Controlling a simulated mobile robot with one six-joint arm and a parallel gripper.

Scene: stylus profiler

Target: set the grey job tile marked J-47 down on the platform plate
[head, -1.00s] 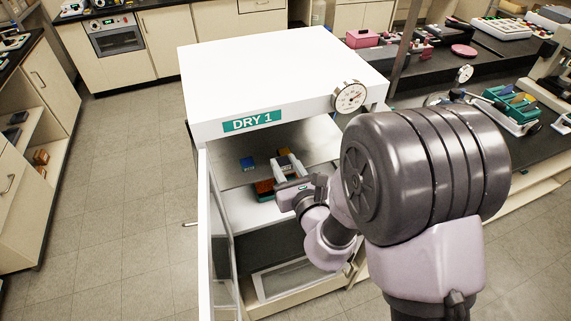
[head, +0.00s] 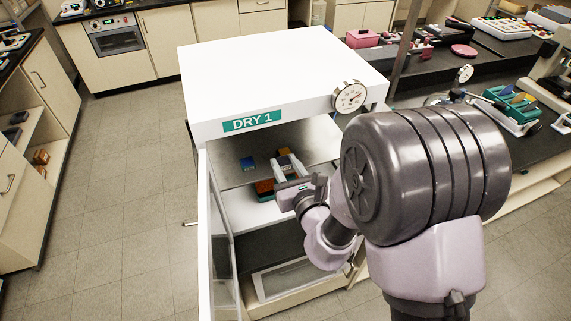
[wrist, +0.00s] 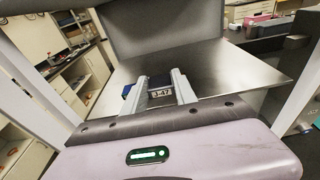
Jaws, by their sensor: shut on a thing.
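The job tile (wrist: 161,93), with a J-47 label facing the wrist camera, is between the two fingers of my gripper (wrist: 161,90), which is shut on it. In the head view my gripper (head: 287,165) reaches into the open cabinet marked DRY 1, at its upper metal shelf (head: 232,176). The tile looks small and dark there, and I cannot tell whether it touches the shelf. I cannot pick out the platform plate for sure in either view.
A blue block (head: 248,163) sits on the upper shelf left of my gripper. An orange block (head: 264,187) shows lower down. The cabinet door (head: 218,245) stands open on the left. A dark bench (head: 440,75) with instruments and a green rack (head: 510,105) is at the right.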

